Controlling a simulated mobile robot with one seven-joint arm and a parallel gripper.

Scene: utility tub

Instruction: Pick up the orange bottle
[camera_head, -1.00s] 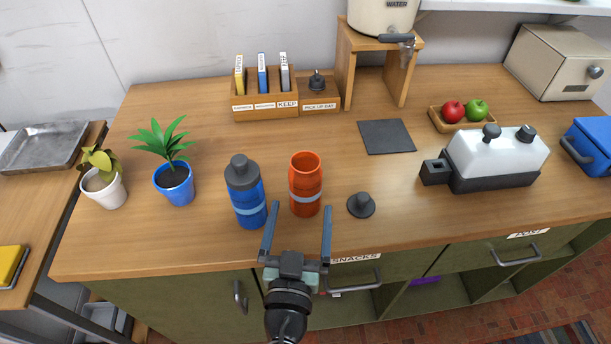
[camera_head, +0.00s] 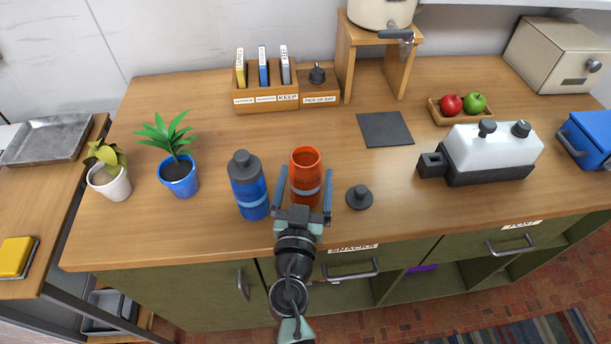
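The orange bottle (camera_head: 306,172) stands upright and uncapped on the wooden counter, with a pale band around its lower part. My gripper (camera_head: 304,180) is open, with one finger on each side of the bottle's lower body. A gap seems to show at the right finger; whether the left finger touches cannot be told. The gripper's palm hides the bottle's base. A dark grey lid (camera_head: 359,197) lies on the counter just right of my right finger.
A blue bottle (camera_head: 248,186) with a grey cap stands close to my left finger. Two potted plants, one in a blue pot (camera_head: 179,177), stand farther left. A dark mat (camera_head: 385,129) lies behind right. A white-and-grey container (camera_head: 492,154) stands at right. The counter's front edge is below my gripper.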

